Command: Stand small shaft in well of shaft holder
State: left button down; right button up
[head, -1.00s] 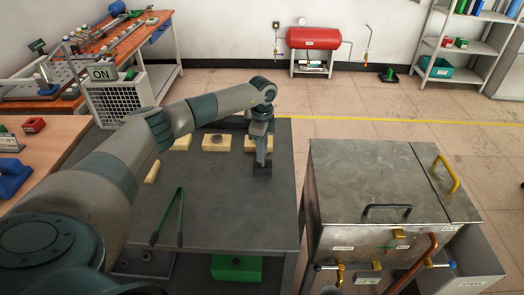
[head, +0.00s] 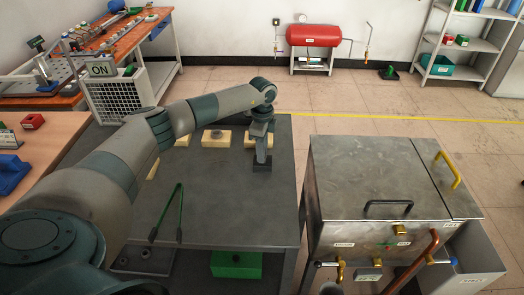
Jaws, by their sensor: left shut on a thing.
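My left gripper (head: 262,157) points down over the back right part of the grey table (head: 225,215). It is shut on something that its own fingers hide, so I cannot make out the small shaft. A dark block (head: 262,167) shows right at the fingertips; I cannot tell whether it is the shaft holder or whether it touches the table. My right gripper is not in view.
Pale yellow blocks (head: 216,141) stand along the table's back, one with a grey round part on it. Green-handled tongs (head: 180,205) lie at the front left. A steel heater cabinet (head: 375,185) stands to the right across a gap.

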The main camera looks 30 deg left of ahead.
pick_arm(q)
jog(key=shift+f, duration=0.2)
jog(key=c, duration=1.4)
grip_release()
jog(key=shift+c, duration=0.2)
notch_tip(320, 180, up, 18)
jog(key=b, duration=0.5)
jog(key=shift+f, duration=0.25)
